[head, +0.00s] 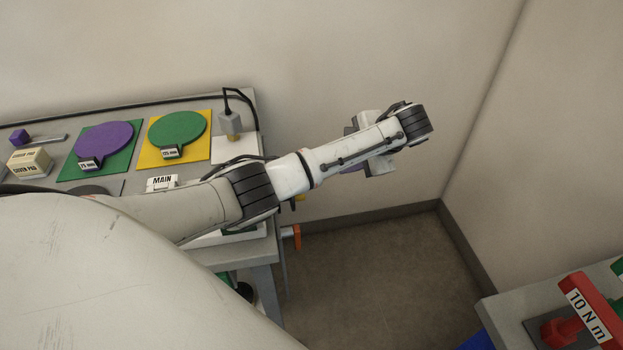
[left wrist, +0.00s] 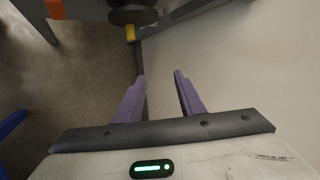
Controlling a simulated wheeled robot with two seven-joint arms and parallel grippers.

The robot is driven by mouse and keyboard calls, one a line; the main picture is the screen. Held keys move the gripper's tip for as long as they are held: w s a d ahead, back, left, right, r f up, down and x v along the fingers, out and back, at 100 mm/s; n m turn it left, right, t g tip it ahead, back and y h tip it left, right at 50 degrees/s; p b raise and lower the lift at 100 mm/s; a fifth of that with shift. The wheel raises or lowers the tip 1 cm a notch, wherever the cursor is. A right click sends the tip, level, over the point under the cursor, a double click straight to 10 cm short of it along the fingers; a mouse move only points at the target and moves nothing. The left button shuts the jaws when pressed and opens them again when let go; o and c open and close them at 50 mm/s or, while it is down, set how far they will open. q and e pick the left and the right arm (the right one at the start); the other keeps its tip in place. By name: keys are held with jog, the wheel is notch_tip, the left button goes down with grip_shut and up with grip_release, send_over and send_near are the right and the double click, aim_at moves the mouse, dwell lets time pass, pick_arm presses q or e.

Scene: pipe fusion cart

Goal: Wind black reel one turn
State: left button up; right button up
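In the left wrist view, a dark round part (left wrist: 133,15), which looks like the black reel, is cut off by the top edge. A yellow peg (left wrist: 130,34) sticks out from it. My left gripper (left wrist: 160,76) is open, its two purple fingers apart with nothing between them; the reel part and peg are beyond the fingertips. In the head view, the left arm reaches past the bench's right end, and the gripper (head: 353,167) is mostly hidden behind the wrist. A bit of yellow (head: 299,199) shows below the forearm; the reel is hidden there. My right gripper is not in view.
The grey bench (head: 262,248) holds a purple paddle (head: 103,143), a green paddle (head: 177,130) and a grey block with a cable (head: 229,122). An orange handle (head: 292,231) juts from its end. A red 10 N m tool (head: 590,310) lies lower right. Floor between is clear.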

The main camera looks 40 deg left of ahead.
pick_arm(q)
jog(key=s+a+f+g+h+b, duration=0.1)
jog(key=s+a+f+b, duration=0.1)
jog(key=f, duration=0.4)
jog(key=s+a+f+m+g+h+b, duration=0.1)
jog(key=s+a+f+g+b, duration=0.1)
jog(key=a+f, duration=0.3)
jog(key=shift+s+a+f+g+b, duration=0.3)
jog(key=shift+s+f+b, duration=0.2)
jog(key=shift+f, duration=0.75)
jog(key=shift+c, duration=0.5)
grip_shut()
